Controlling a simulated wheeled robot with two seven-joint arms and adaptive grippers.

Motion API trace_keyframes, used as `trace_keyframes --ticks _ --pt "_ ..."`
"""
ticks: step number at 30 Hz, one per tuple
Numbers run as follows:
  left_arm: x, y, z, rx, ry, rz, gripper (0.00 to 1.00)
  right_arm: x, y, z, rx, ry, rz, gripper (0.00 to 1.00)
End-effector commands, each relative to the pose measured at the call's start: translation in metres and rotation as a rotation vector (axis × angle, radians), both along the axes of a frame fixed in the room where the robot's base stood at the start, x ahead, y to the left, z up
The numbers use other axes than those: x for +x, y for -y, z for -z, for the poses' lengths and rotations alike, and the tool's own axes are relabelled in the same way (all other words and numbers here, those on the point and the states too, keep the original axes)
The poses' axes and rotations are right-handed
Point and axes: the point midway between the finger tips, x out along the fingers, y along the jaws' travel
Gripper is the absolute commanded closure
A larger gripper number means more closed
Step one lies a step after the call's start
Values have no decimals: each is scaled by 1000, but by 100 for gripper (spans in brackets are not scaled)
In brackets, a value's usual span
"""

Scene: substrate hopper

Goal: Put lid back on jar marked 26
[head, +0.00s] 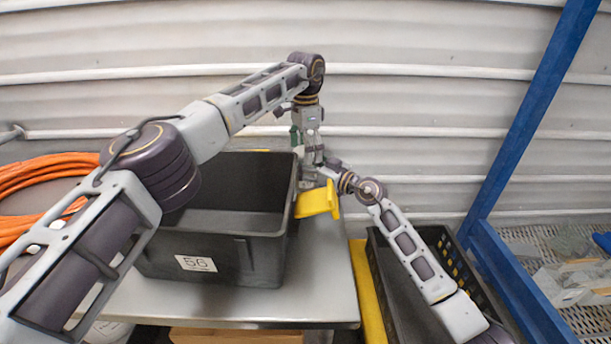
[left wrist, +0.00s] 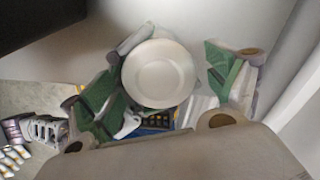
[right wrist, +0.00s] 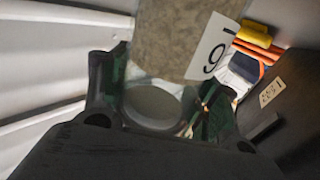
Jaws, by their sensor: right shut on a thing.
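A white round lid (left wrist: 158,73) shows face-on in the left wrist view. In the right wrist view a pale round rim (right wrist: 155,103), seemingly the same lid, sits between the fingers of my right gripper (right wrist: 160,98), which is shut on it. Beyond it is a brown-filled jar (right wrist: 172,35) with a white label whose figure appears upside down; only part of the label shows. My left gripper (left wrist: 155,108) has its green-padded fingers apart, with the lid in view between them. In the head view both grippers meet beside the black bin. Whether lid and jar touch is unclear.
A black bin (head: 245,248) marked 56 stands on the grey table (head: 329,285), close to both grippers. A yellow piece (head: 316,201) is just below them. A dark crate (head: 382,270) is at the right, and a blue frame (head: 515,125) is farther right. Orange hose (head: 40,175) lies left.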

Motion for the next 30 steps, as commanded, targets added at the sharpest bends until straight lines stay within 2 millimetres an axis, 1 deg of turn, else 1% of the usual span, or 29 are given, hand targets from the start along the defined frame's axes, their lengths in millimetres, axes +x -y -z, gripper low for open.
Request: trace_keyframes --ticks 10,24,30 --pt "0 0 -3 0 0 0 11 0 0 0 1 -1 0 100" --pt "0 1 -41 0 0 1 11 0 0 0 1 -1 0 100" --pt "0 0 -45 0 -1 0 11 0 0 0 1 -1 0 100"
